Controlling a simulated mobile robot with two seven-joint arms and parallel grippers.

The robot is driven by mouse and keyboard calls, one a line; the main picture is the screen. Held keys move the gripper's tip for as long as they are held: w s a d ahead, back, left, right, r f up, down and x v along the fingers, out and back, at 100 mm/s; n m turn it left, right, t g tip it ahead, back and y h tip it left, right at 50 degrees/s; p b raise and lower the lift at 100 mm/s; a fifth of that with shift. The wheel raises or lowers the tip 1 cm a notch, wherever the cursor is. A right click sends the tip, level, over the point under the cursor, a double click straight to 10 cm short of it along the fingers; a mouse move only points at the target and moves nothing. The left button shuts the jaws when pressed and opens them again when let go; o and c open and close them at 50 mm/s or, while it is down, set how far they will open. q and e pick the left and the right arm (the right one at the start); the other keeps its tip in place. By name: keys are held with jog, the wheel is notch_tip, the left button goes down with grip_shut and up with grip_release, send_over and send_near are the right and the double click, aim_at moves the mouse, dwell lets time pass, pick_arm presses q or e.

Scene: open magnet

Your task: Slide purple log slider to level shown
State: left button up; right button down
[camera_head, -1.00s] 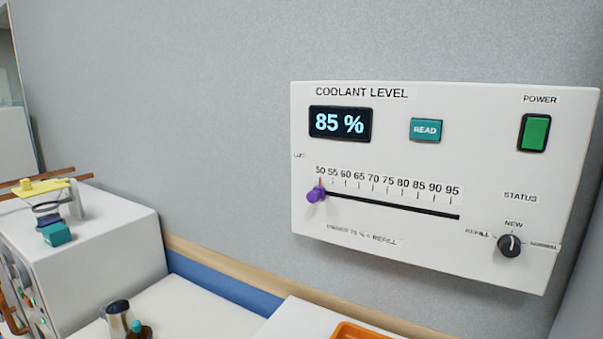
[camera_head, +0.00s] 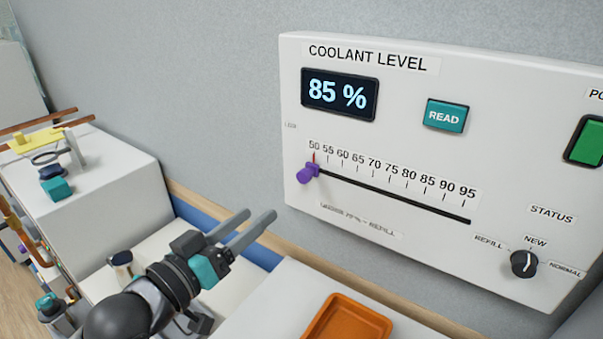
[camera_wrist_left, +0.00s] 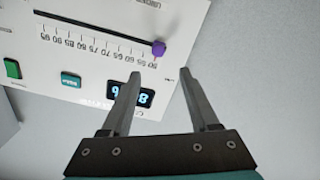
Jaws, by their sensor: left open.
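The purple slider knob (camera_head: 308,174) sits at the left end of its black slot (camera_head: 400,196), at the 50 mark of a scale from 50 to 95. The display (camera_head: 339,94) above reads 85 %. My left gripper (camera_head: 252,224) is open and empty, below and to the left of the knob, apart from the panel. In the left wrist view the panel appears upside down. There the purple knob (camera_wrist_left: 158,48) lies beyond the open fingertips (camera_wrist_left: 164,72), not between them. My right gripper is not in view.
The white panel (camera_head: 300,120) also carries a teal READ button (camera_head: 445,116), a green power switch (camera_head: 586,142) and a black status dial (camera_head: 523,263). An orange tray (camera_head: 347,318) lies on the surface below. A grey-white machine (camera_head: 100,190) stands at the left.

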aim_at(300, 178)
pick_arm(q)
jog(key=x, duration=0.5)
jog(key=p+x, duration=0.1)
jog(key=x, duration=0.9)
jog(key=shift+d+r, duration=0.2)
jog(key=shift+r, duration=0.2)
grip_shut()
dwell(0.9)
